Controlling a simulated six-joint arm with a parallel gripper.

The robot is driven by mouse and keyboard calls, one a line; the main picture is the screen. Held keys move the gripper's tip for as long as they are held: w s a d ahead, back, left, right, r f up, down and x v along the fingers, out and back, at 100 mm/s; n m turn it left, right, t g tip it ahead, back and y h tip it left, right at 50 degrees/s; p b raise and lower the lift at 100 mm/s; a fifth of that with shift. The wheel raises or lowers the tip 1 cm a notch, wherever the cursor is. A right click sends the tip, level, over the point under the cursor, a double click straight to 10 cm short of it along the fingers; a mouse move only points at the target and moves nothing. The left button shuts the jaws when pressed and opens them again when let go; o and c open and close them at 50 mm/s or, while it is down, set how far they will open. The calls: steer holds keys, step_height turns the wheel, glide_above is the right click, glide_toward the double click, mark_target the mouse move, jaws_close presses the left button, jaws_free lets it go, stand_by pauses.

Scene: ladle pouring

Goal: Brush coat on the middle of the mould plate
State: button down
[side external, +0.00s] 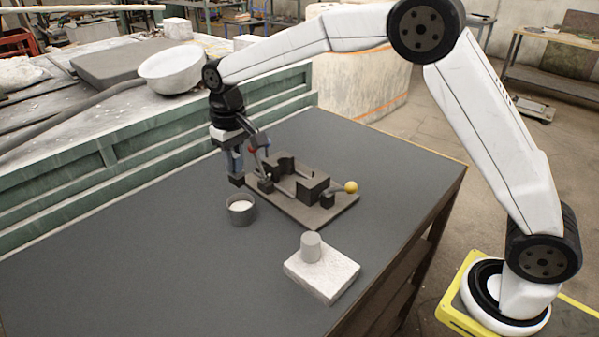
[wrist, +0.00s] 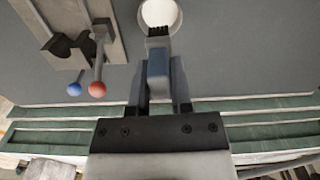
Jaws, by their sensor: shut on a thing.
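My gripper (side external: 238,158) is shut on a brush (wrist: 157,62) with a blue handle and dark bristles. The bristles point down, and in the side view they are just behind and above a dark pot (side external: 242,216) of white coat. In the wrist view the bristle end overlaps the near edge of the white coat (wrist: 160,11); whether they touch cannot be told. A pale slab with a grey cylinder on it, apparently the mould plate (side external: 330,281), lies on the table's front right, away from the brush.
A brown board (side external: 313,222) with dark blocks and tools stands right of my gripper, with a yellow ball knob (side external: 351,187). Red (wrist: 97,89) and blue (wrist: 74,89) knobs show in the wrist view. The grey table's left front (side external: 130,275) is clear. A white bowl (side external: 170,70) sits behind.

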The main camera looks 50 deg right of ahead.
mark_target(237, 178)
steer(key=shift+f, duration=0.15)
steer(key=shift+f, duration=1.8)
steer(key=shift+f, duration=0.15)
steer(key=shift+f, duration=0.35)
steer(key=shift+f, duration=1.35)
stand_by(1.5)
steer(key=shift+r, duration=3.8)
